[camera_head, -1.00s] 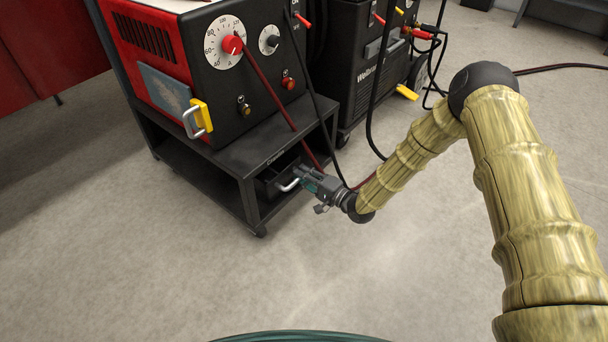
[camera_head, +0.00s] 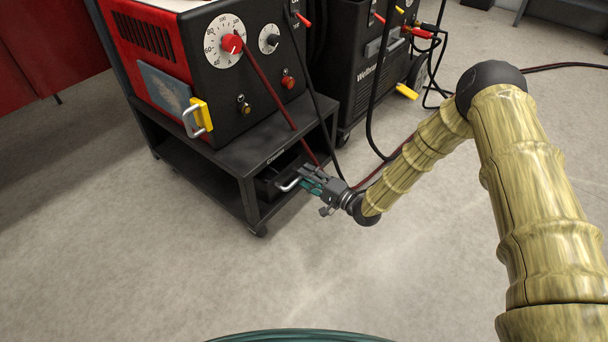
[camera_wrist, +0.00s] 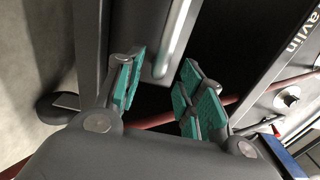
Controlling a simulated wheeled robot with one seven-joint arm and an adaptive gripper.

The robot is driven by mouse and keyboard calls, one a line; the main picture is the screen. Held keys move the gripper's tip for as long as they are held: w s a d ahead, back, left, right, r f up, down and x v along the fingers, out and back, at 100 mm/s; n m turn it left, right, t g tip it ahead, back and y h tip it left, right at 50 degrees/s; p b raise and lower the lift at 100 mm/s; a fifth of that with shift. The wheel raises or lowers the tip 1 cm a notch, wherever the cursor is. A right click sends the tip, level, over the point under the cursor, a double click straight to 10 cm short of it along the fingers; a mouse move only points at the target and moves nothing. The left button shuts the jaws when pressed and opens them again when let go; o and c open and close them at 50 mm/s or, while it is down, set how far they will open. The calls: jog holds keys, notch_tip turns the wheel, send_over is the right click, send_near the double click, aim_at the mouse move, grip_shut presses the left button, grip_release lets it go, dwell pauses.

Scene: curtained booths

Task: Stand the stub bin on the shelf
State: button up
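A dark bin-like box (camera_head: 266,187) with a pale metal handle (camera_head: 288,187) sits under the top of the black cart; I take it to be the stub bin. Most of it is in shadow. The cart's lower shelf (camera_head: 195,172) is black. My gripper (camera_head: 305,181) is at the handle, just right of the box. In the wrist view my gripper (camera_wrist: 160,90) has its teal finger pads spread apart. The handle (camera_wrist: 178,40) shows as a pale bar beyond and between the fingers, with no pad seen pressing on it.
A red and black welding machine (camera_head: 215,75) stands on the cart. A dark red cable (camera_head: 275,95) hangs down its front, close to my gripper. A second black machine (camera_head: 365,70) stands to the right. The floor (camera_head: 150,270) in front is clear.

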jog(key=v, duration=1)
jog(key=shift+s, duration=0.1)
jog(key=s+d+f+n+g+h+p, duration=0.1)
jog(key=s+d+f+g+h+p, duration=0.15)
jog(key=s, duration=0.45)
jog(key=s+d+f+n+g+h+p, duration=0.1)
jog(key=s+f+h+p, duration=0.1)
jog(key=s+f+h, duration=0.3)
jog(key=s+d+n+g+h+p, duration=0.1)
jog(key=s+d+h+p, duration=0.1)
jog(key=s, duration=0.6)
jog(key=s+d+r+n+g+h+p, duration=0.25)
jog(key=s+d, duration=0.35)
jog(key=s, duration=0.5)
jog(key=s+d+r+n+g+h+p, duration=0.25)
jog(key=s+d+g, duration=0.2)
jog(key=s, duration=0.65)
notch_tip(320, 180, up, 37)
jog(key=m+p, duration=0.1)
jog(key=p, duration=3.6)
jog(key=shift+d+t, duration=0.35)
jog(key=shift+t, duration=0.1)
